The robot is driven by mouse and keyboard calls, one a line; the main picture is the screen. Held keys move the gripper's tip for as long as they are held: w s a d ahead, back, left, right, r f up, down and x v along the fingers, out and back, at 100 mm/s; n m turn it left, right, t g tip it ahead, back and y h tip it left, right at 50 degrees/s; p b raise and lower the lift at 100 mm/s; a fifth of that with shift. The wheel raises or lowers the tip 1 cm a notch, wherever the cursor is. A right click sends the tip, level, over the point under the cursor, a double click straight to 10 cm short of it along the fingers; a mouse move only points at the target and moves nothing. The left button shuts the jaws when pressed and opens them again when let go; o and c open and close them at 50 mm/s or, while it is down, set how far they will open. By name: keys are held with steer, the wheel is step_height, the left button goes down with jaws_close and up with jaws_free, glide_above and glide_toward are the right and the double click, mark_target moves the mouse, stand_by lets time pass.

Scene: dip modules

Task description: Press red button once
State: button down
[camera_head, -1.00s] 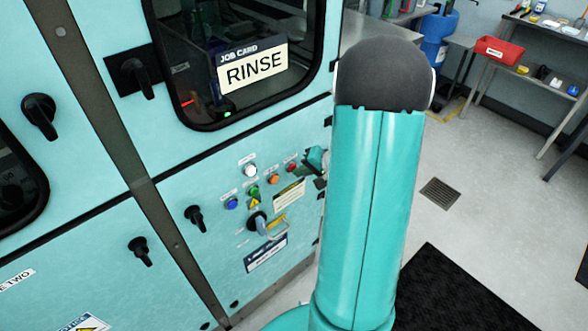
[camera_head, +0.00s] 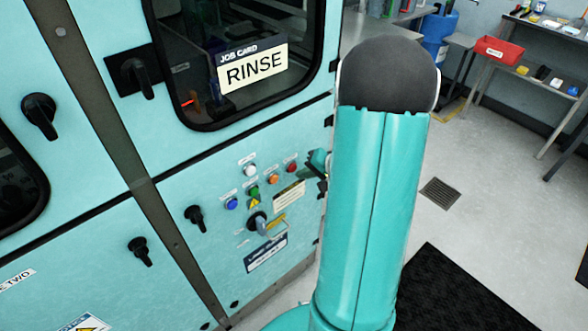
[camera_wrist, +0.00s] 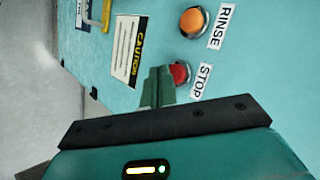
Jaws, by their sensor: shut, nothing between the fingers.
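The red button (camera_head: 291,167) is at the upper right of the small control panel on the turquoise cabinet, under the RINSE window. In the wrist view the red button (camera_wrist: 181,73) sits beside a STOP label, partly hidden by my fingers. My gripper (camera_wrist: 158,88) is shut and empty, its fingertips over the near edge of the red button in the picture; I cannot tell if they touch. In the head view my gripper shows just right of the buttons, mostly hidden behind my arm.
An orange button (camera_wrist: 193,20) labelled RINSE is close to the red one. White (camera_head: 250,171), green (camera_head: 254,192) and blue (camera_head: 232,203) buttons are to its left. A black knob (camera_head: 195,217) and a caution label (camera_wrist: 128,50) are nearby.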

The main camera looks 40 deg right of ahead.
steer(key=shift+s, duration=0.1)
steer(key=s, duration=0.4)
steer(key=shift+s, duration=0.4)
stand_by(0.8)
steer(key=a+r+n+g+y, duration=0.1)
steer(key=a+r+n+g, duration=0.15)
steer(key=a+r, duration=0.5)
steer(key=a+r+n+g, duration=0.1)
steer(key=a+r+n, duration=0.25)
steer(key=a, duration=0.65)
steer(key=s+a+r+n+h, duration=0.4)
steer(key=s+a+r, duration=0.4)
steer(key=a+r, duration=0.2)
steer(key=shift+s+r+n+h, duration=0.3)
steer(key=shift+r+h, duration=0.1)
steer(key=shift+h, duration=0.2)
